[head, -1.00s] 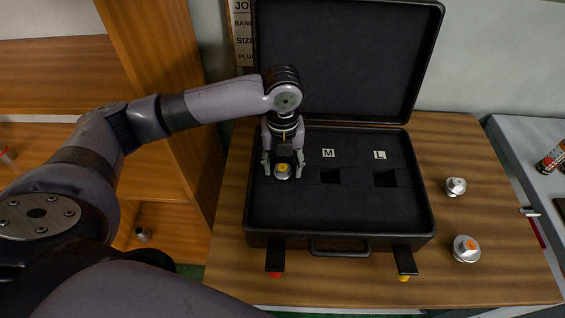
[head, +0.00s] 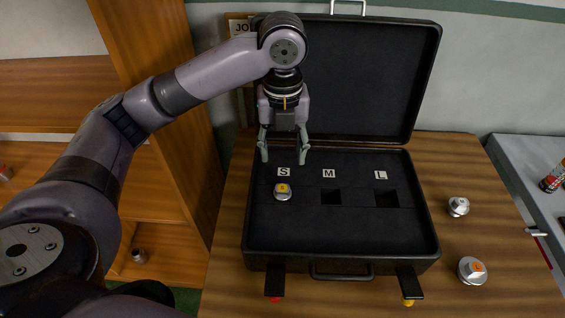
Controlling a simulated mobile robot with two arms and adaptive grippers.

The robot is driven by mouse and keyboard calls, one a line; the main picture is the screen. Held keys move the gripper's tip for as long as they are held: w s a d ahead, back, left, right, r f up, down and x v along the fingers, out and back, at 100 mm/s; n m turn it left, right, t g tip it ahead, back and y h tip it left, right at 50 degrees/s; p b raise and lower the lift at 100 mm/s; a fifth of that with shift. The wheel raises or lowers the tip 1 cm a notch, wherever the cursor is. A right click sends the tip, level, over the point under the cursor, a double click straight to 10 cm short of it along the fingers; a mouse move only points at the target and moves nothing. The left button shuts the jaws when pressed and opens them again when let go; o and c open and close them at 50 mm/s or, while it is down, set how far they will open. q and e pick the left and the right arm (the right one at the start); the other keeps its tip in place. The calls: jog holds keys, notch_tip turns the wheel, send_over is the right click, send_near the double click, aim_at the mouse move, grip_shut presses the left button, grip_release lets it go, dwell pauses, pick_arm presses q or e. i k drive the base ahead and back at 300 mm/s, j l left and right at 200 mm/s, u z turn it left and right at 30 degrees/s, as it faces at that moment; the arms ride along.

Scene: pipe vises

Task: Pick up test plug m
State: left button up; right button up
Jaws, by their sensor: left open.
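Two silver plugs stand on the wooden table right of the case: a smaller one with a pale top label (head: 458,206) and a larger one with an orange label (head: 472,270). Their letters are too small to read; by size, the smaller may be test plug m. A third plug with a yellow label (head: 283,191) sits in the case's S slot. The M slot (head: 330,197) and L slot (head: 385,198) are empty. My left gripper (head: 283,156) is open and empty, above the S plug. My right gripper is not in view.
The black case (head: 340,230) lies open, its lid (head: 345,80) standing up at the back. Two latches stick out in front. A wooden shelf (head: 150,120) stands at left, and a grey bench (head: 520,165) with a spray can at right.

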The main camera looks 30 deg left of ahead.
aim_at(457, 207)
jog(key=k+l, duration=0.5)
jog(key=k, duration=0.15)
jog(key=k+l, duration=0.5)
jog(key=k, duration=0.2)
